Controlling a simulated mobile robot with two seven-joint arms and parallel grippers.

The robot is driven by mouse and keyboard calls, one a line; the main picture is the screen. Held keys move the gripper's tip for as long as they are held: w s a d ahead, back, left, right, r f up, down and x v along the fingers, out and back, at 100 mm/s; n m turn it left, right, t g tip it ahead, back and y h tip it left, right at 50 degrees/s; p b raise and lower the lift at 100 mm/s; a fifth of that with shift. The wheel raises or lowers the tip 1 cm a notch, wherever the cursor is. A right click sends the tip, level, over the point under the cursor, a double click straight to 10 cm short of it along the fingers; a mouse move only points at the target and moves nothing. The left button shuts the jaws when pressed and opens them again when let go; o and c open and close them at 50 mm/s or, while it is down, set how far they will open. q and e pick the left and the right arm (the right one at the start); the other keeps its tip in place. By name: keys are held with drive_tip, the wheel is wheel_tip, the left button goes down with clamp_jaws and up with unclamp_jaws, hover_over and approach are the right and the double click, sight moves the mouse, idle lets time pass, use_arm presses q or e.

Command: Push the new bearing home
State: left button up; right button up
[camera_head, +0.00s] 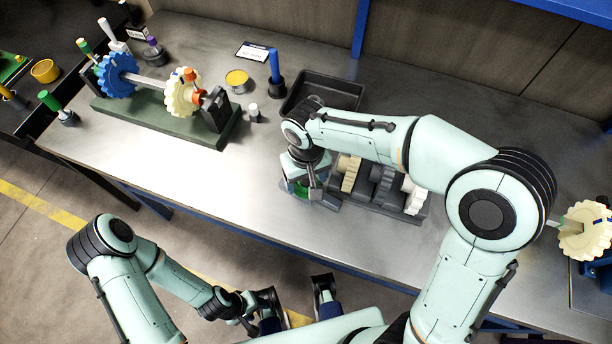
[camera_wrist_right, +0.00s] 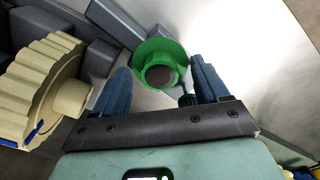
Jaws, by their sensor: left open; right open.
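A round green part with a dark centre (camera_wrist_right: 160,66) lies between the blue fingers of my right gripper (camera_wrist_right: 160,88) in the right wrist view, with a gap on each side. In the head view the green part (camera_head: 302,188) shows partly under my right gripper (camera_head: 308,192), low at the table's front edge. My left gripper (camera_head: 296,296) is open and empty in front of the table. A green stand (camera_head: 155,117) at the left carries a shaft with a blue gear (camera_head: 117,76) and a cream gear (camera_head: 183,93). I cannot tell which part is the new bearing.
A grey rack (camera_head: 384,208) with gears stands beside my right gripper; a cream gear (camera_wrist_right: 38,85) is close to its left finger. A black tray (camera_head: 330,90), blue-handled tool (camera_head: 275,68) and yellow tin (camera_head: 237,78) stand behind.

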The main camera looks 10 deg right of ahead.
drive_tip(key=shift+r, duration=0.3)
wheel_tip(320, 180, up, 13)
drive_tip(key=p, duration=0.2)
drive_tip(key=shift+s+f, duration=0.1)
drive_tip(key=shift+f, duration=0.05)
